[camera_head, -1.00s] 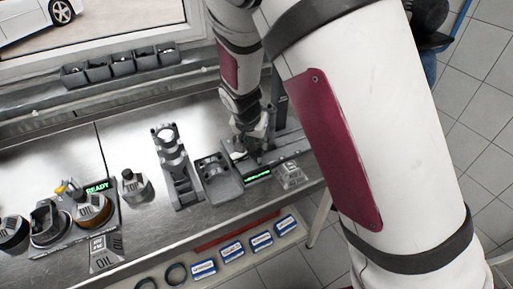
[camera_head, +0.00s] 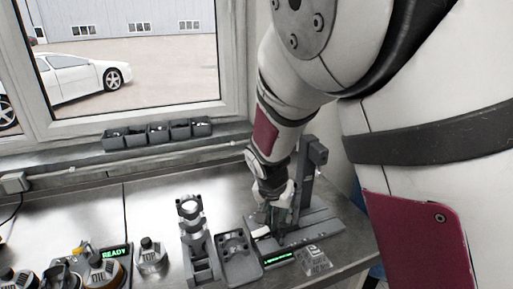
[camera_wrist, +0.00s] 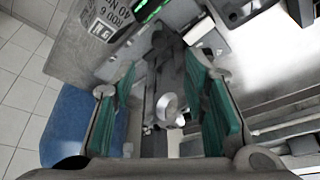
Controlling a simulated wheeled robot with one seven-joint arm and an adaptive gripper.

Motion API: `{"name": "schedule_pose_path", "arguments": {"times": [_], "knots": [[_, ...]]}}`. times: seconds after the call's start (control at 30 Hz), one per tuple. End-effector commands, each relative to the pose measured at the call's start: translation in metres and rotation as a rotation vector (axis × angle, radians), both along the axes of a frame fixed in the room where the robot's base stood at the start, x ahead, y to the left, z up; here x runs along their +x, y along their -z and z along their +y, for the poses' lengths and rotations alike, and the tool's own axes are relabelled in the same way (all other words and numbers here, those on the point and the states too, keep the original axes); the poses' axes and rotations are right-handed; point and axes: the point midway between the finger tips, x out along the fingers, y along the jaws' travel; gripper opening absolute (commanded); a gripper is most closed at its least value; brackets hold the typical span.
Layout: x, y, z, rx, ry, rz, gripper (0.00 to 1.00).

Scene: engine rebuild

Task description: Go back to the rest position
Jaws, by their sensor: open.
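My gripper (camera_head: 277,212) is over the dark fixture (camera_head: 318,222) at the right part of the steel bench. In the wrist view my gripper (camera_wrist: 165,105) has two green-padded fingers spread apart. A grey metal part with a round bright end (camera_wrist: 170,104) shows between and beyond the fingers. I cannot tell whether the fingers touch it. In the head view my arm hides part of the fixture.
A dark upright post (camera_head: 308,175) stands just right of my gripper. A grey tray (camera_head: 238,262) and a metal holder (camera_head: 198,245) stand to its left. Small bins (camera_head: 158,134) line the window ledge. The bench (camera_head: 150,205) is bare behind the left parts.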

Motion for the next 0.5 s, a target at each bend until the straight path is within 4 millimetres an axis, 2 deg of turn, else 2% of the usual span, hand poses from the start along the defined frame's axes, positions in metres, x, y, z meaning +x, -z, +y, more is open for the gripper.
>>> {"name": "schedule_pose_path", "arguments": {"times": [0.17,0.5], "knots": [[-0.019,-0.037,-0.022,0.054,-0.022,0.014,0.40],[-0.089,-0.121,-0.068,0.128,-0.166,0.001,0.40]]}}
